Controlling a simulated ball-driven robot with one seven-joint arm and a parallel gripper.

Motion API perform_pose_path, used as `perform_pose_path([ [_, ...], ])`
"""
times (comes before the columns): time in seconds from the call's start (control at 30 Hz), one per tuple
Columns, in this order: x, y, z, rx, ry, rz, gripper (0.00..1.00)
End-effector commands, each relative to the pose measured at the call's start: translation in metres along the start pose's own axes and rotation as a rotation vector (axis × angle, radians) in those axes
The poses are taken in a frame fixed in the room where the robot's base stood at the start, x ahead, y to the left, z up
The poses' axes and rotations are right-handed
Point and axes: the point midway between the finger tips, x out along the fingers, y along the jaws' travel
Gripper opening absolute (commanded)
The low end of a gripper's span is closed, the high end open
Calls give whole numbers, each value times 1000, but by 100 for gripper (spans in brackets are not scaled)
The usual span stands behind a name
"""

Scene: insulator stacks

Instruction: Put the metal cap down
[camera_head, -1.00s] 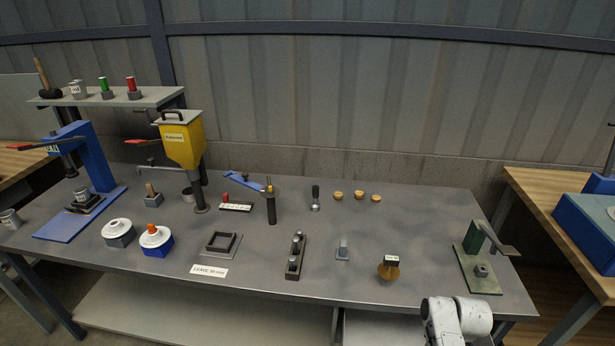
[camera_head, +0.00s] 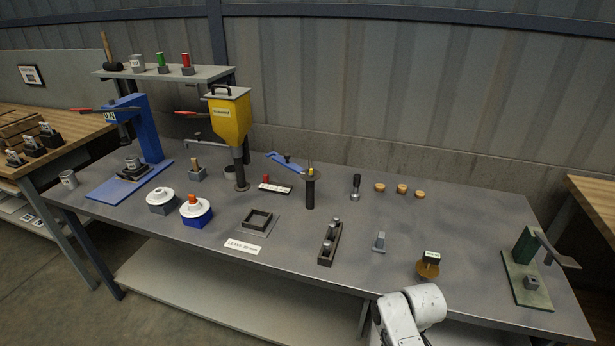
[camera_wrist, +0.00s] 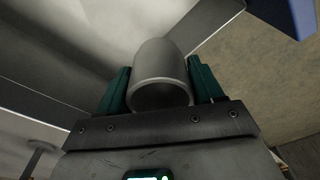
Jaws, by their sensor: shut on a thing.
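The metal cap (camera_wrist: 161,72) is a light grey cup-like cylinder with its open rim towards the wrist camera. My gripper (camera_wrist: 160,90) is shut on it, with one green finger on each side of the cap. In the head view only part of my white arm shows at the bottom right. My gripper and the held cap do not show in that view. The grey bench (camera_head: 330,275) stands in front of me.
The bench carries a blue press (camera_head: 147,135), a yellow hopper (camera_head: 229,120), a square frame (camera_head: 258,220), a dark rack (camera_head: 330,243) with caps, and a green press (camera_head: 527,275). A "LEAVE" label (camera_head: 242,246) lies at the front edge.

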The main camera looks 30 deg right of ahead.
Motion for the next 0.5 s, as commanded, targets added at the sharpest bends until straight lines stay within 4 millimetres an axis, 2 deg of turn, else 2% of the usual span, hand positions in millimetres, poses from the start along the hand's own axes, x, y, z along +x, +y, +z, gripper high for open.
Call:
perform_pose_path([
  [0.03, 6, -20, -15, -8, 3, 2, 21],
  [0.2, 9, -82, -50, 14, 6, 7, 21],
  [0.4, 8, -151, -73, 42, 14, 9, 21],
  [0.5, 7, -175, -78, 54, 19, 9, 21],
])
